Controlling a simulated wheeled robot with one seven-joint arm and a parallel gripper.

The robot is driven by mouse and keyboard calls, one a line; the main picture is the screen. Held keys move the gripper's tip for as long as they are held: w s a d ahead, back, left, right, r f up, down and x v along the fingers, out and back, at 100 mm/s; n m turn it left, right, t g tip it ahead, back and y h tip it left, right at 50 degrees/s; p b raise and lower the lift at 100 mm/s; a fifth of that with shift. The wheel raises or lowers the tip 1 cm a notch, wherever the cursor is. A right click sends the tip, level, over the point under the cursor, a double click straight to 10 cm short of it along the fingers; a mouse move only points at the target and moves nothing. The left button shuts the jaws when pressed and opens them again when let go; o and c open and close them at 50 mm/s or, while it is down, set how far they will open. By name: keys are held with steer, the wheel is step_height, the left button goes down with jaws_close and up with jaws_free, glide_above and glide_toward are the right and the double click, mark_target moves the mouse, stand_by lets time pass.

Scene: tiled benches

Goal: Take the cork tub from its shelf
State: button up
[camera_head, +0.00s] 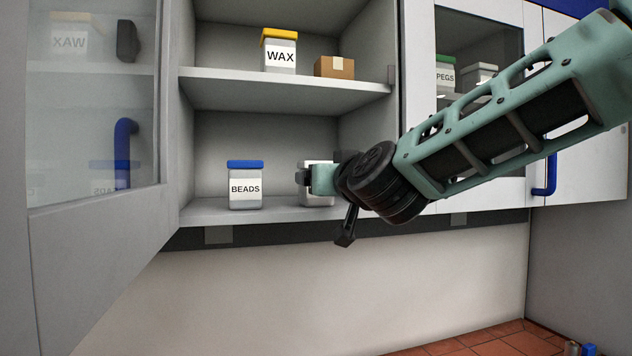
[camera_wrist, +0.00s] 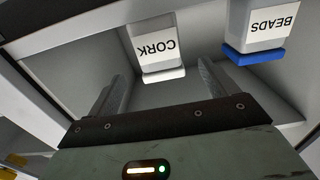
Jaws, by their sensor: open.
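The cork tub (camera_wrist: 154,50) is a pale tub with a white lid and a CORK label, upside down in the wrist view. It stands on the lower shelf (camera_head: 280,211) of the open cupboard. In the head view my gripper hides most of it, and only pale parts of the tub (camera_head: 318,199) show. My gripper (camera_wrist: 162,70) is open in the wrist view, with its two fingers apart and the tub beyond, between their lines. My gripper (camera_head: 308,178) is in front of the tub in the head view. Nothing is held.
A blue-lidded BEADS tub (camera_head: 245,186) stands left of the cork tub on the same shelf. A yellow-lidded WAX tub (camera_head: 279,52) and a cardboard box (camera_head: 334,67) are on the shelf above. The open glass door (camera_head: 92,150) is at left; a closed cupboard with PEGS (camera_head: 445,74) is at right.

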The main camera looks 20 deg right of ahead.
steer(key=w+p, duration=0.3)
steer(key=w, duration=0.5)
steer(key=shift+w, duration=0.3)
steer(key=c, duration=1.2)
